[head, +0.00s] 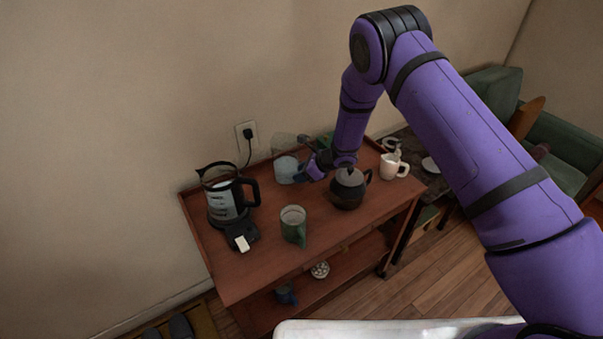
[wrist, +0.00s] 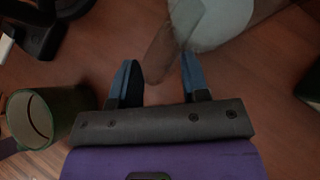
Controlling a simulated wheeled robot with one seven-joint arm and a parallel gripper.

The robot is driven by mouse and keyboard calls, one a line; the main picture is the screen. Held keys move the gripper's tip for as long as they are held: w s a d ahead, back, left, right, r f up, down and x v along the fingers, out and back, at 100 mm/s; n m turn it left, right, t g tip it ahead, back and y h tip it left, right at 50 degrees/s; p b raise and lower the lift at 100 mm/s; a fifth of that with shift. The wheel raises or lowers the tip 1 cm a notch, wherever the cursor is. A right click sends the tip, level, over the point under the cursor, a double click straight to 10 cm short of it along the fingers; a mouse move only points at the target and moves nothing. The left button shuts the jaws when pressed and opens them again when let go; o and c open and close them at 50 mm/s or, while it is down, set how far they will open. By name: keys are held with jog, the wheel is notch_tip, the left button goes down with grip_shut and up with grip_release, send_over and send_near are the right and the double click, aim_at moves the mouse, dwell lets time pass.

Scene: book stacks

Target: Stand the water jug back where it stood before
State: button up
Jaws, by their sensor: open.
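The water jug (head: 285,168) is clear and stands upright at the back of the red-brown cart top, near the wall. Water shows as a pale patch low inside it. In the wrist view the jug (wrist: 218,22) is at the top, with its see-through brownish handle (wrist: 160,52) pointing down the picture. My gripper (head: 309,171) is just right of the jug. In the wrist view my gripper (wrist: 157,78) is open, with one blue finger on each side of the handle's end. I see gaps between handle and fingers. The gripper partly hides the jug in the head view.
An electric kettle (head: 225,193) stands at left on the cart (head: 262,262), its cord running to a wall socket (head: 247,135). A green mug (head: 293,226) is at the front. A dark teapot (head: 347,190) and white mug (head: 391,167) stand right. Bare cart top lies between kettle and mug.

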jog(key=shift+r, duration=0.15)
jog(key=v, duration=1.2)
jog(key=w+d+r+m+t+h, duration=0.1)
jog(key=d+r+m+t+h, duration=0.1)
jog(key=d+r+m, duration=0.45)
jog(key=w+d+r+m+t+h, duration=0.15)
jog(key=r+m, duration=0.25)
jog(key=r, duration=0.6)
jog(key=d+r+m+t+h, duration=0.2)
jog(key=d+r+m+t, duration=0.15)
jog(key=r+m, duration=0.35)
jog(key=s+d+r+m+h, duration=0.3)
jog(key=s+d+r+m, duration=0.3)
jog(key=r, duration=0.3)
jog(key=s+d+r+m+g+h, duration=0.1)
jog(key=s+d+r+m, duration=0.35)
jog(key=s+m, duration=0.4)
jog(key=s+d+r+m+g+h, duration=0.1)
jog(key=s+d+r+m, duration=0.2)
jog(key=s+r+m, duration=0.35)
jog(key=s+a+f+m+g+y, duration=0.1)
jog(key=s+f+m+g, duration=0.1)
jog(key=s+m, duration=1)
jog(key=s, duration=0.9)
jog(key=shift+s+a, duration=0.25)
jog(key=shift+a, duration=0.05)
